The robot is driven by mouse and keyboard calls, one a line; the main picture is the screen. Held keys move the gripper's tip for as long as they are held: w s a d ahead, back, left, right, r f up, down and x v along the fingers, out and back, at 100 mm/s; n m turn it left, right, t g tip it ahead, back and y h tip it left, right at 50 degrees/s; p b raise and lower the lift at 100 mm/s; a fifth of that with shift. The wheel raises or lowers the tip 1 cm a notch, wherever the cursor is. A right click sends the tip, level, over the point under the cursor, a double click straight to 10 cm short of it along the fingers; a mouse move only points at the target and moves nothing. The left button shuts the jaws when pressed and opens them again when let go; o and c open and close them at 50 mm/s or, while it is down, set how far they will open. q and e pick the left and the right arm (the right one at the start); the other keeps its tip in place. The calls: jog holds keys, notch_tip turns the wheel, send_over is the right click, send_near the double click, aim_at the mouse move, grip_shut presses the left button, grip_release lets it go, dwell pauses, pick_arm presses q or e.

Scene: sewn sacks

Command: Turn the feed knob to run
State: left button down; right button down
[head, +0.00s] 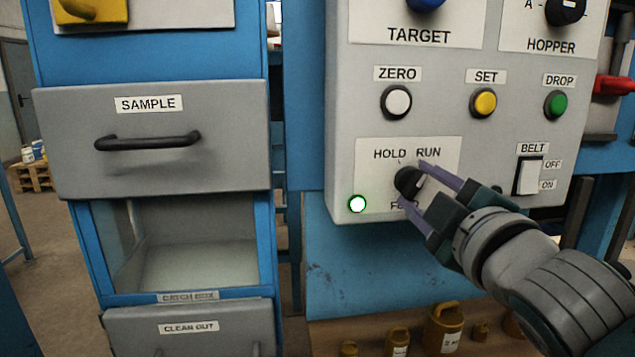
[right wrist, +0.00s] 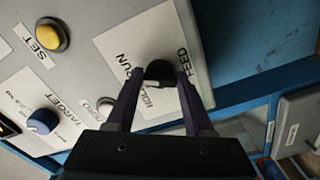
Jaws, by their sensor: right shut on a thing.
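The black feed knob (head: 406,179) sits on a white plate (head: 374,160) marked HOLD and RUN, low on the grey control panel. My right gripper (head: 416,184) reaches in from the lower right, with its purple fingers on either side of the knob, shut on it. In the right wrist view the knob (right wrist: 159,72) is between the fingertips (right wrist: 160,78). The fingers partly cover the FEED label and the knob in the head view. I cannot tell for certain which mark the knob points to. My left gripper is not in view.
A lit green lamp (head: 357,203) is left of the knob. Zero (head: 397,102), set (head: 483,102) and drop (head: 556,105) buttons are above; the belt switch (head: 528,176) is right, near my gripper. A sample drawer (head: 200,170) is at left. Yellow weights (head: 443,328) stand below.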

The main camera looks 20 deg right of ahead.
jog(key=shift+m, duration=0.3)
jog(key=shift+c, duration=1.4)
grip_release()
jog(key=b+v, duration=0.1)
jog(key=v, duration=0.9)
jog(key=shift+w, duration=0.1)
